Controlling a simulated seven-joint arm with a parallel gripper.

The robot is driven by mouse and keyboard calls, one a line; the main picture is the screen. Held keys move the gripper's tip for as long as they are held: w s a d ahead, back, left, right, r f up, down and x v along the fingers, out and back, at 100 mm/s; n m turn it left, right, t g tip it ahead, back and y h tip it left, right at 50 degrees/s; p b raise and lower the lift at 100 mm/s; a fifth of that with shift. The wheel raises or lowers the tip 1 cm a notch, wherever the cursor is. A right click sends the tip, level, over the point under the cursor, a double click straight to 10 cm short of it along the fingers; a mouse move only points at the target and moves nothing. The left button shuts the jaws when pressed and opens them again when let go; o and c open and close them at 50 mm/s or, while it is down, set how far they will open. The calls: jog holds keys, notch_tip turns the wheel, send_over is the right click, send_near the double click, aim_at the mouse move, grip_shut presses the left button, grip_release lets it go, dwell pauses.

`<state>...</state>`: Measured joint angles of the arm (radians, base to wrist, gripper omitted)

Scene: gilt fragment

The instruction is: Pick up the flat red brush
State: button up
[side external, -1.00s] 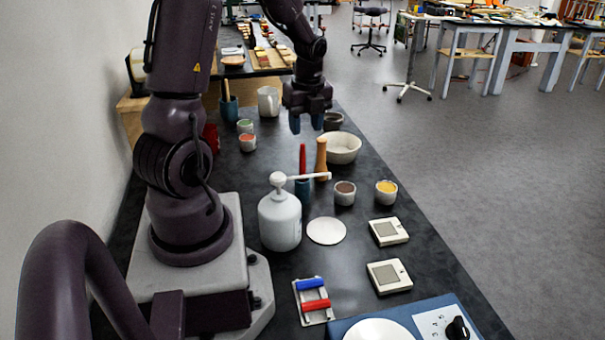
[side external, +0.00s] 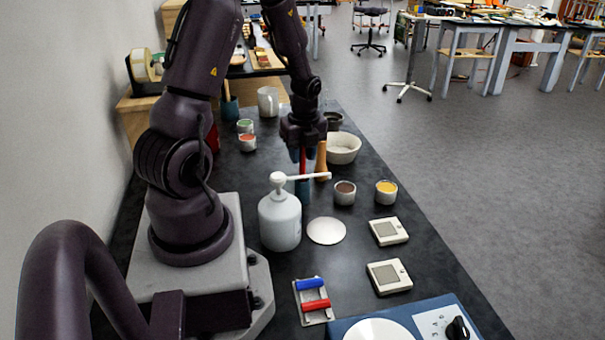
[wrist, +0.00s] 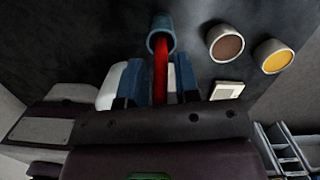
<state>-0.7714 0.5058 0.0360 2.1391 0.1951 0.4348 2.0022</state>
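The red brush (wrist: 160,72) stands upright in a blue cup (wrist: 161,32). In the side external view, a short stretch of the red brush (side external: 302,160) shows below my gripper (side external: 301,155), and the blue cup (side external: 302,188) is partly hidden behind the white bottle's spout. My gripper (wrist: 158,84) is open, with one blue finger on each side of the brush handle. The handle's upper end is hidden by the gripper. I cannot tell whether either finger touches it.
A wooden tool (side external: 321,160) stands close to the right of the brush. A white pump bottle (side external: 280,220) is in front. A white bowl (side external: 344,155), a brown pot (side external: 345,193) and a yellow pot (side external: 386,194) are to the right.

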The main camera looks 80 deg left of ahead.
grip_shut()
